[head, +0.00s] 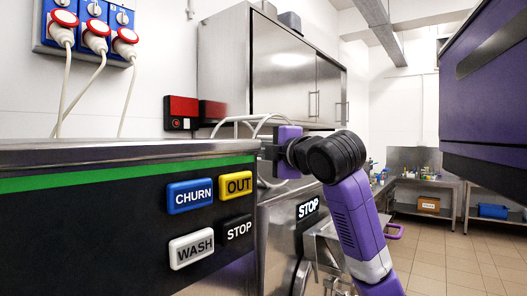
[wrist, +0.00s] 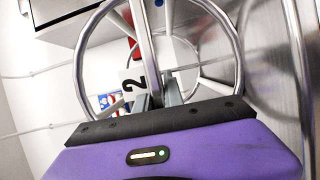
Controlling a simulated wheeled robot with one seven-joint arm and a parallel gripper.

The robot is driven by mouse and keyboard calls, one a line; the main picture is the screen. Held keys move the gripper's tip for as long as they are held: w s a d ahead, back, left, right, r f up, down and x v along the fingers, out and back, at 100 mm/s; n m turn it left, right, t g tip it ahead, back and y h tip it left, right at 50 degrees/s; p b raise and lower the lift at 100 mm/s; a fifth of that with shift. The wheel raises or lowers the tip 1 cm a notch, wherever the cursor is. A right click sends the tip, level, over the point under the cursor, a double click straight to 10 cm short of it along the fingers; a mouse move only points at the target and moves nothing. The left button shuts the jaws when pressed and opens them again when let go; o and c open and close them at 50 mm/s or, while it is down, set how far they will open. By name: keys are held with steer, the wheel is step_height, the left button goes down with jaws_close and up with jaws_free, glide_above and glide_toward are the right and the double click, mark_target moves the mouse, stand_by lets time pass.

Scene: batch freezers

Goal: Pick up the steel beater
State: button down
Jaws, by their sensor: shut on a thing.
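The steel beater (wrist: 79,75) fills the upper middle of the wrist view as a large ring with a straight bar (wrist: 143,45) across it. My gripper (wrist: 155,101) is shut on the bar at the lower middle of the ring. A black "2" shows beside the bar. In the head view, my gripper (head: 268,151) is at the middle, just past the right end of the near machine. Pale curved rods of the beater (head: 240,121) show to its left. The beater's lower part is hidden behind the machine top.
The near machine (head: 100,215) with CHURN, OUT, WASH and STOP buttons fills the lower left. Another steel machine (head: 277,240) with a STOP label stands below my gripper. A steel wall cabinet (head: 285,65) is above. A purple cabinet (head: 490,110) juts in at right. Tiled floor (head: 440,245) is clear at right.

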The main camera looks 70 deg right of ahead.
step_height(320, 180, up, 20)
steer(key=p, duration=1.2)
stand_by(0.4)
